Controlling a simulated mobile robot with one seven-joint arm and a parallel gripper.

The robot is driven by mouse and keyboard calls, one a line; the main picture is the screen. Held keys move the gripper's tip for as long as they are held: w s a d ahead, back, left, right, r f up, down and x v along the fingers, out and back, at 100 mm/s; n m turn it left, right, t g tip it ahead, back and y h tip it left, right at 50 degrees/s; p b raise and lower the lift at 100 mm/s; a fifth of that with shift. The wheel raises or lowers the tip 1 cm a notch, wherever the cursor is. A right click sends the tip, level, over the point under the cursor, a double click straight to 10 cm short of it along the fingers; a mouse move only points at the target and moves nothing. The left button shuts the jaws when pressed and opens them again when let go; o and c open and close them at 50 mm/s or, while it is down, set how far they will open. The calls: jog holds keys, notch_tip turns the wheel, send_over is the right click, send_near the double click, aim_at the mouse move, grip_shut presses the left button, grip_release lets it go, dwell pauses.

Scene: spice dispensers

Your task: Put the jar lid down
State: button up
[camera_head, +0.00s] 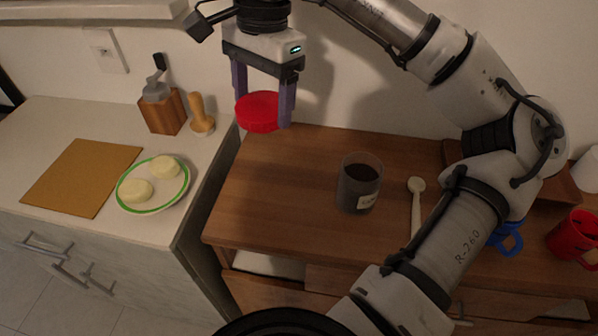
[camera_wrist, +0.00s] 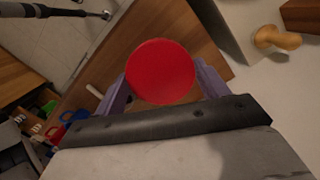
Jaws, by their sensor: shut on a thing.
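The red jar lid (camera_head: 257,112) is held between the two purple fingers of my gripper (camera_head: 262,118). It hangs above the left back part of the brown wooden counter (camera_head: 290,215), close to the wall. In the wrist view the lid (camera_wrist: 160,72) shows as a round red disc between the fingers of my gripper (camera_wrist: 160,88), with wood behind it. A glass jar (camera_head: 358,185) with dark contents and a pale label stands upright on the wooden counter, right of the lid. Its top appears open.
A spoon (camera_head: 416,205) lies right of the jar. Blue (camera_head: 508,238) and red (camera_head: 575,236) mugs stand farther right, partly behind my arm. The left counter holds a board (camera_head: 82,177), a plate (camera_head: 133,207), a grinder (camera_head: 162,108) and a pestle (camera_head: 201,118). Wood left of the jar is clear.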

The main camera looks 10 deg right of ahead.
notch_tip(320, 180, down, 19)
jog(key=p, duration=0.2)
jog(key=shift+r+p, duration=0.1)
jog(key=shift+p, duration=0.3)
jog(key=shift+f, duration=0.25)
jog(key=shift+f+b, duration=0.2)
jog(key=shift+b, duration=0.15)
jog(key=o, duration=0.9)
jog(key=shift+r, duration=0.1)
jog(key=shift+r, duration=0.1)
jog(key=shift+r+p, duration=0.2)
jog(key=shift+p, duration=0.3)
jog(key=r, duration=0.4)
jog(key=r+b, duration=0.1)
jog(key=r, duration=0.2)
jog(key=w+d+r+b, duration=0.1)
jog(key=r, duration=0.3)
jog(key=shift+r, duration=0.3)
